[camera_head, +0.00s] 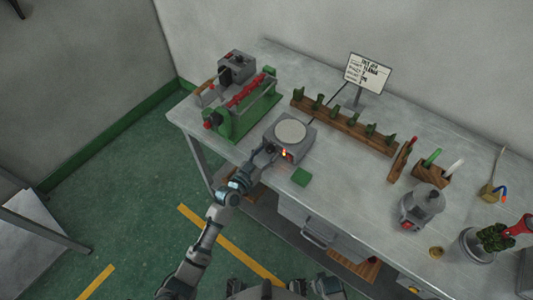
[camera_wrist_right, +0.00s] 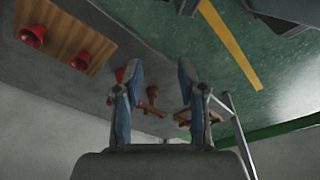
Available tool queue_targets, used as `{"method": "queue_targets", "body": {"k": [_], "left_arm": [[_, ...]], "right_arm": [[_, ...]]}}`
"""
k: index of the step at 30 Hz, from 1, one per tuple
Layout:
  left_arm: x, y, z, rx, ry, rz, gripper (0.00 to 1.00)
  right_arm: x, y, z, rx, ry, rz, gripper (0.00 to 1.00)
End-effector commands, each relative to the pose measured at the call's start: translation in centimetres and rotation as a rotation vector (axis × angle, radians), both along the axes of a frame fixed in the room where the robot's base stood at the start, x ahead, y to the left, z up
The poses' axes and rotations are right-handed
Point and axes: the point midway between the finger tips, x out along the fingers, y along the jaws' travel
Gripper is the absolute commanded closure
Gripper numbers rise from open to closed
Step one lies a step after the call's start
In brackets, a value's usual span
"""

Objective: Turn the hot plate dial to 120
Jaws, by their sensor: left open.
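The hot plate (camera_head: 301,148) is a grey box with a round pale top (camera_head: 291,131), standing near the front edge of the workbench. A small orange light (camera_head: 284,153) glows on its front face. My left gripper (camera_head: 268,151) is at the left part of that front face, very close to it. Its jaws are open; I cannot tell whether they touch the hot plate. The dial cannot be made out and its setting cannot be read. My right gripper (camera_wrist_right: 160,68) shows in the right wrist view with its fingers apart and nothing between them.
A green-framed machine (camera_head: 240,104) stands left of the hot plate. A wooden rack (camera_head: 345,127) with green pieces lies behind, near a sign (camera_head: 368,74).

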Motion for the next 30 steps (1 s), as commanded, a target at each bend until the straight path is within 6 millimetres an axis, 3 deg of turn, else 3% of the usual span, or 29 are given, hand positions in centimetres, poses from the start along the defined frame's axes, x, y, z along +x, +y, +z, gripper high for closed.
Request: {"method": "queue_targets", "body": {"k": [7, 12, 14, 29, 30], "left_arm": [[0.1, 0.0, 0.0, 0.0, 0.0, 0.0, 0.46], [0.0, 0.0, 0.0, -0.001, 0.001, 0.0, 0.88], [0.0, 0.0, 0.0, -0.001, 0.001, 0.0, 1.0], [0.1, 0.0, 0.0, -0.04, 0.029, 0.001, 1.0], [0.1, 0.0, 0.0, -0.04, 0.029, 0.001, 0.58]], "right_arm": [[-0.1, 0.0, 0.0, -0.001, 0.004, -0.001, 0.6], [-0.2, -0.1, -0.1, -0.001, 0.004, -0.001, 0.6], [-0.2, -0.1, -0.1, -0.001, 0.004, -0.001, 0.6], [-1.1, -0.3, -1.2, -0.004, 0.017, 0.0, 0.6], [-1.0, -0.2, -1.1, -0.004, 0.016, 0.0, 0.6]]}}
